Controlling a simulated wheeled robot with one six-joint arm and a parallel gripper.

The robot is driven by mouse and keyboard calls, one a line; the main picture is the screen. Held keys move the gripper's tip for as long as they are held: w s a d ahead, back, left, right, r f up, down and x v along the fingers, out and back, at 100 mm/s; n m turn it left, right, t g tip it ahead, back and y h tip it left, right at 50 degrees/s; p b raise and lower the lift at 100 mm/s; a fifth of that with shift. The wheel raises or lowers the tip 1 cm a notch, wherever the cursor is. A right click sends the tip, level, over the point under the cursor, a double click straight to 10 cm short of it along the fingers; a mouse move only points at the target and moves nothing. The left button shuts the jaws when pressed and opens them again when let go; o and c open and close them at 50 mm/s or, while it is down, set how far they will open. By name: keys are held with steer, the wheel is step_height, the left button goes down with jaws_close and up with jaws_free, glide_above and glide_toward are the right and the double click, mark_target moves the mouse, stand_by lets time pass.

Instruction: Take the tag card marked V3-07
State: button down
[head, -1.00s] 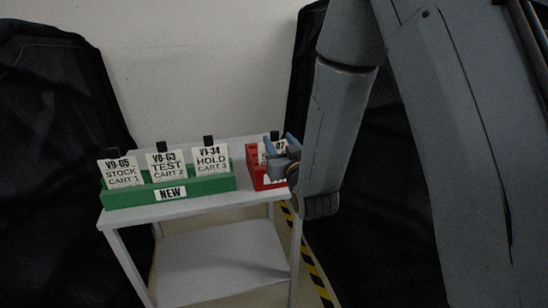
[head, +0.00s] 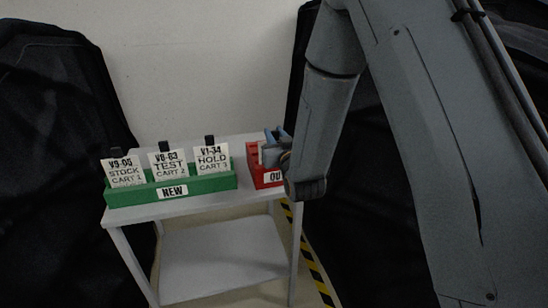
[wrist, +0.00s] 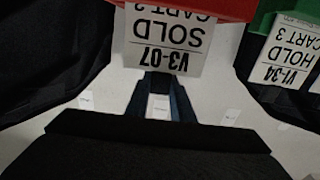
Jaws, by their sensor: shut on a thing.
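The tag card marked V3-07 (wrist: 165,50) reads SOLD and appears upside down in the wrist view. Its lower part is still behind the front wall of the red holder (wrist: 190,8), which also shows in the head view (head: 254,168). My gripper (wrist: 160,88) is shut on the card's top edge, where its dark tab sits between the fingers. In the head view my gripper (head: 274,142) covers most of the card.
A green holder (head: 211,184) labelled NEW, left of the red one, holds cards V9-05 (head: 124,172), V8-63 (head: 168,167) and V1-34 (head: 211,159). Both holders stand on a grey cart (head: 150,211). Dark covered shapes (head: 45,150) flank the cart.

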steer(key=shift+r, duration=0.1)
steer(key=shift+r+b, duration=0.8)
steer(key=shift+r, duration=4.05)
step_height(320, 180, up, 3)
steer(key=shift+r+p, duration=0.2)
steer(key=shift+p, duration=0.65)
